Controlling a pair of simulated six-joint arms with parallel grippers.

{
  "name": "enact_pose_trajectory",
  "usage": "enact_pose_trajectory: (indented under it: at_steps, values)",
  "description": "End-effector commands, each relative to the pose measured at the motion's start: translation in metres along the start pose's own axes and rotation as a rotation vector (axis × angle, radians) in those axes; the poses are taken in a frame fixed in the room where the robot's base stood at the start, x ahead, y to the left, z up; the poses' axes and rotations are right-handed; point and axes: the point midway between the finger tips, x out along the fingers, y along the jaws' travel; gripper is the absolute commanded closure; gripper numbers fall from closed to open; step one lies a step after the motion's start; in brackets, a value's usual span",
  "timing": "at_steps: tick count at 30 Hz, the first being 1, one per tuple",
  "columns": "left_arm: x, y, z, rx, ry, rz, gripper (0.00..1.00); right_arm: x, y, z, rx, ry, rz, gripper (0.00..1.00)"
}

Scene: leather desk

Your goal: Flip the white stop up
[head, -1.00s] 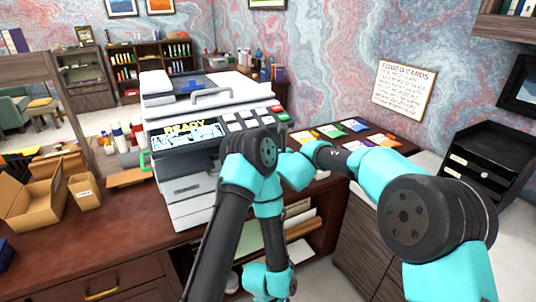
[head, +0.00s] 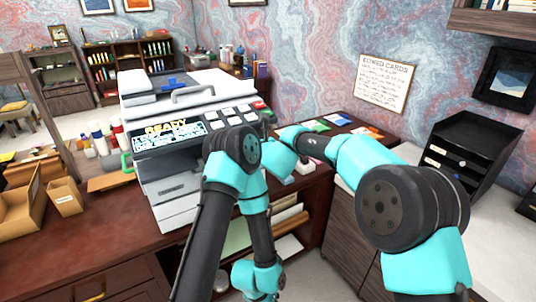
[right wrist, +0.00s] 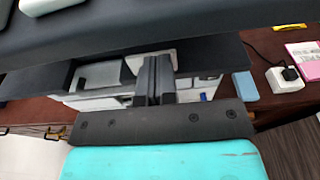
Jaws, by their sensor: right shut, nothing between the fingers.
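A white and grey copier (head: 165,190) stands on the desk, with a lit READY screen and a dark key panel on its front. My right gripper (right wrist: 155,62) is shut and empty in the right wrist view, its dark fingers reaching into the copier's front opening. A small white upright piece (right wrist: 136,63), possibly the stop, shows just left of the fingertips. I cannot tell if the fingers touch it. In the head view my arm hides the copier's right front and the right gripper. My left gripper is not in view.
The copier's dark overhanging edge (right wrist: 100,32) lies close above the fingers. A white box with a black plug (right wrist: 285,79) and a blue block (right wrist: 244,83) lie to the right. Cardboard boxes (head: 65,197) stand left of the copier. A black tray rack (head: 470,150) is at right.

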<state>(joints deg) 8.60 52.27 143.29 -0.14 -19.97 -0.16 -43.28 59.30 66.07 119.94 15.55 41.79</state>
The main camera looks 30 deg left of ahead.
Motion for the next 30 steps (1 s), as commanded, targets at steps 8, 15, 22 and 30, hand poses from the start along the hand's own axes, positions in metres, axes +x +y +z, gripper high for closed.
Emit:
enact_pose_trajectory:
  at_steps: [8,15,22,30]
  values:
    - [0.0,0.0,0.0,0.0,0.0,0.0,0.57,-0.031,-0.001,0.001,0.001,0.0,-0.001,1.0]
    - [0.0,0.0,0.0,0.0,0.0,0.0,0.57,-0.066,-0.001,0.001,0.002,0.0,-0.002,1.0]
    - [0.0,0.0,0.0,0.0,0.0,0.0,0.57,-0.102,-0.001,0.001,0.0,-0.001,-0.002,1.0]
    - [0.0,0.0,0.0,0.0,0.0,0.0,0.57,-0.146,0.0,0.001,0.0,-0.001,-0.002,1.0]
